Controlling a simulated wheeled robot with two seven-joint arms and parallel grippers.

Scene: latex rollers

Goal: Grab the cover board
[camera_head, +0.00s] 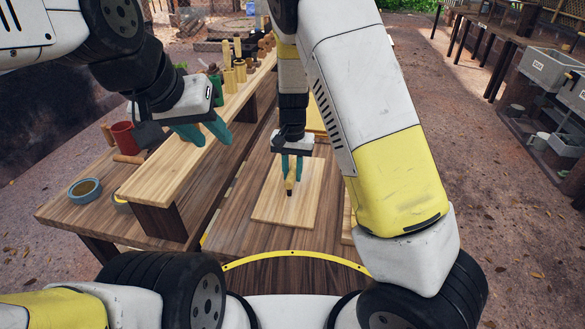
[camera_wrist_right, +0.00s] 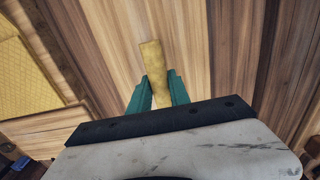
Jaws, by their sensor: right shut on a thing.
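The cover board appears to be the light wooden board (camera_head: 268,210) in the middle of the head view, low on the darker table. A yellowish handle with a dark tip (camera_head: 290,188) shows over it. My right gripper (camera_head: 292,166) points down above the board and is shut on the handle. In the right wrist view, the yellowish handle (camera_wrist_right: 152,58) sits between the teal fingers of my right gripper (camera_wrist_right: 157,90), over light wood. Whether the board touches the table cannot be told. My left gripper (camera_head: 203,134) is open and empty above the raised wooden shelf.
The raised shelf (camera_head: 165,190) runs along the left, with several wooden tools (camera_head: 240,68) at its far end. A red mug (camera_head: 125,136) and a blue-rimmed bowl (camera_head: 85,191) stand on the left table. A yellow textured sheet (camera_wrist_right: 22,80) lies beside the board.

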